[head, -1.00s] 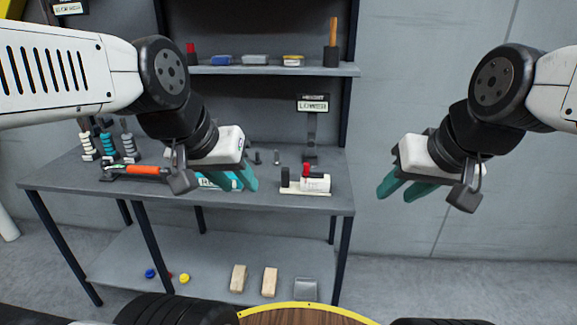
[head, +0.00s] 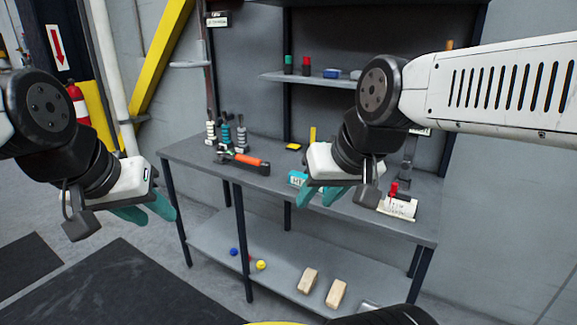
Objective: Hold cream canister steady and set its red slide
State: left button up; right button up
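The cream canister (head: 398,208) lies on a small cream base near the right front edge of the workbench top, with small dark lettering on its side. Its red slide (head: 394,188) stands up from its top near the left end. My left gripper (head: 148,212) is open and empty, over the floor left of the bench and far from the canister. My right gripper (head: 322,196) is open and empty, in front of the bench in the picture and left of the canister. It does not touch the canister.
The grey workbench (head: 300,215) also holds an orange-handled tool (head: 250,160), a teal labelled block (head: 297,178) partly behind my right gripper, and several ringed stands. The lower shelf (head: 285,278) has wooden blocks (head: 308,280) and small balls. An upper shelf (head: 300,79) overhangs the back.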

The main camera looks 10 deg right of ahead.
aim_at(394, 185)
jog(key=u, duration=0.45)
jog(key=l+u, duration=0.1)
jog(key=u, duration=0.75)
jog(key=l+u, duration=0.1)
jog(key=u, duration=0.75)
jog(key=k+l+u, duration=0.1)
jog(key=k+l, duration=0.85)
jog(key=k+l+u, duration=0.1)
jog(key=k+l, duration=0.75)
jog(key=k, duration=0.25)
jog(key=k+l, duration=0.1)
jog(key=l, duration=0.4)
jog(key=k+l, duration=0.1)
jog(key=l, duration=0.35)
jog(key=k+l, duration=0.15)
jog(key=l, duration=0.35)
jog(key=k+l, duration=0.1)
jog(key=l, duration=0.35)
